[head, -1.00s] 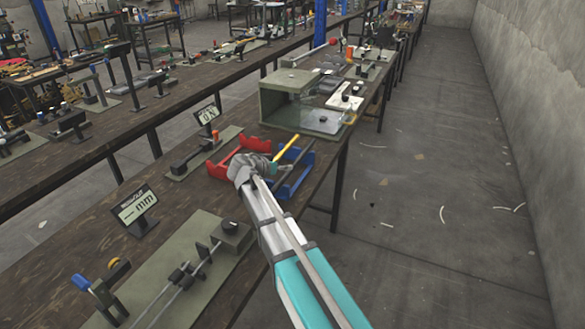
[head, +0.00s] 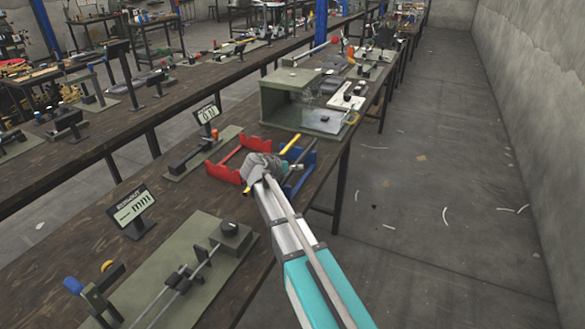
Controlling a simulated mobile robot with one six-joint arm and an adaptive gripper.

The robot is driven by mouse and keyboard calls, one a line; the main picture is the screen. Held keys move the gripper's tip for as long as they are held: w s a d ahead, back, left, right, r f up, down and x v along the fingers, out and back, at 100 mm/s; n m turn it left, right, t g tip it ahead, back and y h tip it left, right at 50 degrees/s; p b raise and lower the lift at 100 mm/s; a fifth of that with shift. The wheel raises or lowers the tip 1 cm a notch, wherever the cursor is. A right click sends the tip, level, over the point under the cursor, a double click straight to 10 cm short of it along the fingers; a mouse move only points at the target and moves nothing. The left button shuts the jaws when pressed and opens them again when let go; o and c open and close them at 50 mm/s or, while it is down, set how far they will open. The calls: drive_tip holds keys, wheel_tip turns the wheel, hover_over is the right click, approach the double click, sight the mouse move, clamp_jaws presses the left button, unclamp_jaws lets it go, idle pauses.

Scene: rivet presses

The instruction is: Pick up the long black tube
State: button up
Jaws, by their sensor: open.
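A long dark tube (head: 304,152), which looks like the black one, lies slanted over the blue cradle (head: 309,161). Its near part is hidden behind my wrist and gripper. My gripper (head: 289,168) is over the blue cradle, right by the tube. Its fingers are small and partly hidden by the wrist, and they look open with nothing clearly held. I cannot tell whether they touch the tube.
A yellow rod (head: 290,143) slants close to the left of the dark tube, partly behind my wrist. A red cradle (head: 226,170) is to the left. A grey-green open box (head: 286,100) stands behind. A green fixture plate (head: 205,290) is in front.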

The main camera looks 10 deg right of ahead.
drive_tip(key=shift+c, duration=0.3)
clamp_jaws()
drive_tip(key=shift+r, duration=0.15)
idle(0.4)
wheel_tip(320, 180, up, 3)
drive_tip(key=p, duration=0.2)
drive_tip(key=shift+f+p, duration=0.2)
drive_tip(key=shift+p, duration=0.2)
drive_tip(key=s+d+r+p, duration=0.1)
drive_tip(key=s+r+p, duration=0.9)
drive_tip(key=s, duration=0.4)
drive_tip(key=shift+d, duration=0.4)
